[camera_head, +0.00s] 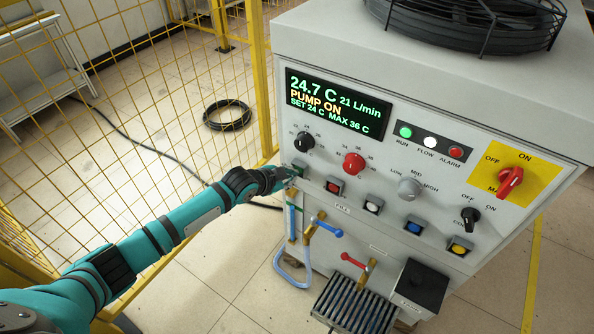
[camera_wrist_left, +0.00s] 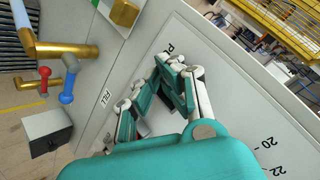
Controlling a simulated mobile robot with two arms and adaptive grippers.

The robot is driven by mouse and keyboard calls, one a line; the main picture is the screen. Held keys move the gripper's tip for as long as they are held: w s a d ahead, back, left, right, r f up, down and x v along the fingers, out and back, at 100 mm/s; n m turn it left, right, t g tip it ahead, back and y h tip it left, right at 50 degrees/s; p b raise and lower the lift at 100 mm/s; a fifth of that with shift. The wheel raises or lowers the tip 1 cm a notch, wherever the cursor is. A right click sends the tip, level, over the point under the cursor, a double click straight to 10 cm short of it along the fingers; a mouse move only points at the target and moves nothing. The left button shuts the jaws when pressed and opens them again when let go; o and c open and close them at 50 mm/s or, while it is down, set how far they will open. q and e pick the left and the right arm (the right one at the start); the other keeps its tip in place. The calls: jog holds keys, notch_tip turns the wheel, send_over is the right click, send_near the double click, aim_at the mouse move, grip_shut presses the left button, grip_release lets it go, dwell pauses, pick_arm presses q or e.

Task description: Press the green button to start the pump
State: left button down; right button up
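The grey pump cabinet (camera_head: 400,90) has a control panel, and its display (camera_head: 335,103) reads PUMP ON. The green RUN lamp (camera_head: 405,132) is lit. My left gripper (camera_head: 286,172) is at the panel's left edge, below the black knob (camera_head: 303,142). A greenish patch beside its fingertips may be the green button, but the gripper hides most of it. In the left wrist view my left gripper (camera_wrist_left: 165,80) shows teal and white fingers close to the panel. I cannot tell whether they are open or shut, or touching the button. My right gripper is in neither view.
A red button (camera_head: 334,186), a white button (camera_head: 373,204) and a blue button (camera_head: 415,225) follow to the right. Below are valves with blue and red handles, a grate (camera_head: 352,305) and a black box (camera_head: 421,284). A yellow mesh fence (camera_head: 150,90) stands at left.

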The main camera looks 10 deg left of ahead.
pick_arm(q)
jog(key=shift+s+a+p, duration=0.2)
jog(key=shift+s+p, duration=0.55)
jog(key=shift+s, duration=0.1)
jog(key=s+p, duration=0.1)
jog(key=s+a+p, duration=0.1)
jog(key=s, duration=0.1)
jog(key=s+p, duration=0.1)
jog(key=shift+s+a+p, duration=0.35)
jog(key=shift+a, duration=0.05)
